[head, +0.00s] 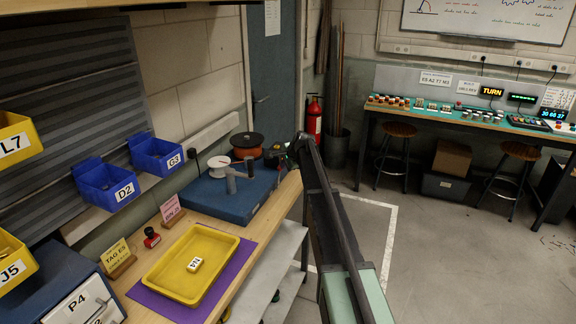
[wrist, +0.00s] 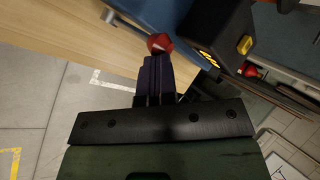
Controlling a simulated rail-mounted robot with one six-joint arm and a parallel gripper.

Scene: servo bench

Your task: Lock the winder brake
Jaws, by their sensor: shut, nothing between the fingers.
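The winder (head: 215,195) is a blue base on the left bench, with an orange-brown spool (head: 246,141), a white spool (head: 218,163) and a grey crank (head: 238,174). A black box with yellow marks (wrist: 222,32) stands at its right end. A red knob (wrist: 160,43) shows beside that box in the wrist view. My gripper (wrist: 155,62) is shut, with its fingertips right at the knob; I cannot tell whether they touch it. The brake's position cannot be made out.
A yellow tray (head: 160,284) with a small white tag block (head: 195,264) sits on a purple mat nearer on the bench. Blue bins (head: 105,184) hang along the wall. Open floor (head: 430,250) lies right of the bench.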

